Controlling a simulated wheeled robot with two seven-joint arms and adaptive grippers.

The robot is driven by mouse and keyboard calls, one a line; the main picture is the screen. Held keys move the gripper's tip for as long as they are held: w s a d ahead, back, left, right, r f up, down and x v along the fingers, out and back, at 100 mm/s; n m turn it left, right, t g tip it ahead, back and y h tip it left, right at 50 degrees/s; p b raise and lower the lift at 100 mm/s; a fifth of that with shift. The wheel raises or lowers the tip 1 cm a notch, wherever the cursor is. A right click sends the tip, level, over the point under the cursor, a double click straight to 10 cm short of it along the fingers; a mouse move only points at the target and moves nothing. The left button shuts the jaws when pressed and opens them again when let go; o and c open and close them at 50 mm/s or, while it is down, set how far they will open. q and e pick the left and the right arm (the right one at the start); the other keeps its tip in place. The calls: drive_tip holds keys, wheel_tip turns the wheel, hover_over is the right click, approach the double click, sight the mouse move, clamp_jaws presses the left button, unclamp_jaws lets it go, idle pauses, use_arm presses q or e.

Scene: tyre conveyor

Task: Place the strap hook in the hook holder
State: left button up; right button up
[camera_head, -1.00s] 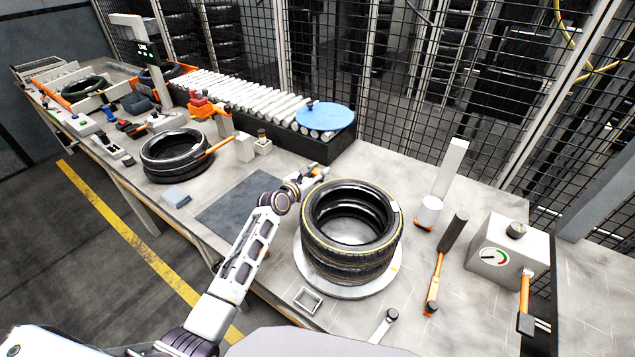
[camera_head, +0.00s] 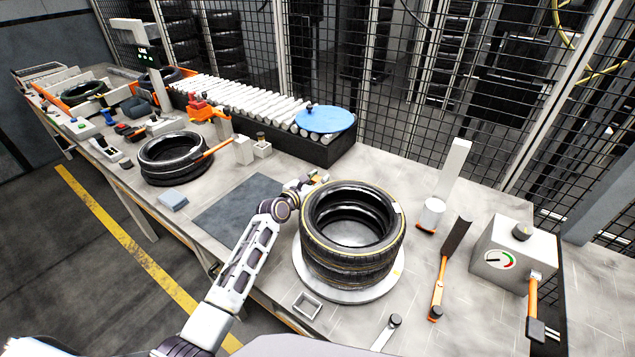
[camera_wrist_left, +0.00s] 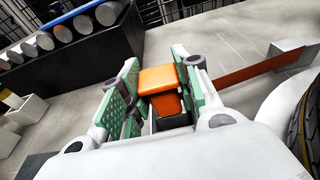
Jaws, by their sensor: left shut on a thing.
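My left gripper (camera_head: 312,182) is low over the table, just left of and behind the stacked tyres. In the left wrist view its green-padded fingers (camera_wrist_left: 158,82) are shut on an orange block-shaped piece, which I take as the strap hook (camera_wrist_left: 160,78). An orange-brown strap (camera_wrist_left: 250,69) runs right from behind the right finger to a grey block (camera_wrist_left: 292,47). In the head view the hook is mostly hidden by the gripper. I cannot tell which thing is the hook holder; small pale blocks (camera_head: 243,150) stand at the bench's back. My right gripper is not in view.
The stacked tyres (camera_head: 318,250) on a round plate are close to my gripper's right. A roller conveyor with a blue disc (camera_head: 326,119) is behind. A dark mat (camera_head: 235,205) lies left.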

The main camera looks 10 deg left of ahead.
use_arm(q)
drive_tip(key=o, duration=1)
drive_tip(key=shift+o, duration=0.7)
drive_tip(key=shift+s+a+r, duration=0.1)
drive_tip(key=shift+s, duration=0.2)
drive_tip(key=shift+v, duration=1)
drive_tip(key=shift+p+v, duration=0.4)
drive_tip(key=shift+v, duration=4.3)
use_arm(e)
drive_tip(key=shift+s+a+r, duration=0.25)
drive_tip(key=shift+s+a, duration=0.2)
drive_tip(key=shift+a, duration=0.05)
drive_tip(key=shift+s+a+r, duration=0.2)
drive_tip(key=shift+s+a, duration=0.2)
drive_tip(key=shift+a, duration=0.05)
